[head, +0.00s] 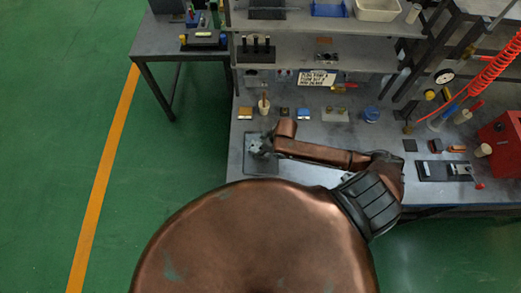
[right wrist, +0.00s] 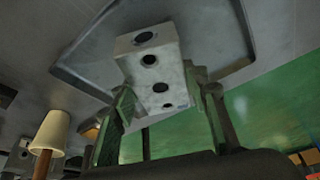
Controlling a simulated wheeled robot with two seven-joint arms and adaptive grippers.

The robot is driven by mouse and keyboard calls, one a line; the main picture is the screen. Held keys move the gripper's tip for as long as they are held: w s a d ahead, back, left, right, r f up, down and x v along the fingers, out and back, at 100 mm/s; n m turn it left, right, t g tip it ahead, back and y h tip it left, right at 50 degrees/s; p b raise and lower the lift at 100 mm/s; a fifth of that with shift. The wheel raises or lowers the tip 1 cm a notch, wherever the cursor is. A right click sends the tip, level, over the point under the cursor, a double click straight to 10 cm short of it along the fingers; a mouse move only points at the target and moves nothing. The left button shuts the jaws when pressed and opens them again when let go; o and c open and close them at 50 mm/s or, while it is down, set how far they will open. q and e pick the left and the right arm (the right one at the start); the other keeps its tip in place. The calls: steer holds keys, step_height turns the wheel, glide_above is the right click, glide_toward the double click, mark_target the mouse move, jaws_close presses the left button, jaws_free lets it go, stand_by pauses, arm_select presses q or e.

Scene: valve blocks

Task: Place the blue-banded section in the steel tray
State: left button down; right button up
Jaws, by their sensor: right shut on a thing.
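My right gripper (head: 257,146) is shut on a grey block-shaped section, held over the steel tray (head: 262,169) near the front left of the bench. In the right wrist view the section (right wrist: 152,62) is pale grey with several dark round holes and a small bluish mark near its lower end. The fingers (right wrist: 160,105) stand on both sides of it. The tray's raised rim (right wrist: 72,68) shows behind the section. I cannot tell whether the section touches the tray floor. My left gripper is not in view.
Small blocks, one orange-marked (head: 245,113) and one bluish (head: 303,114), stand behind the tray. A red box (head: 501,140) is at the far right. Shelves overhang the back.

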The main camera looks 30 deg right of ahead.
steer(key=shift+f, duration=0.7)
steer(key=shift+f, duration=0.1)
steer(key=o, duration=1.6)
steer(key=shift+c, duration=0.2)
steer(key=v, duration=1.2)
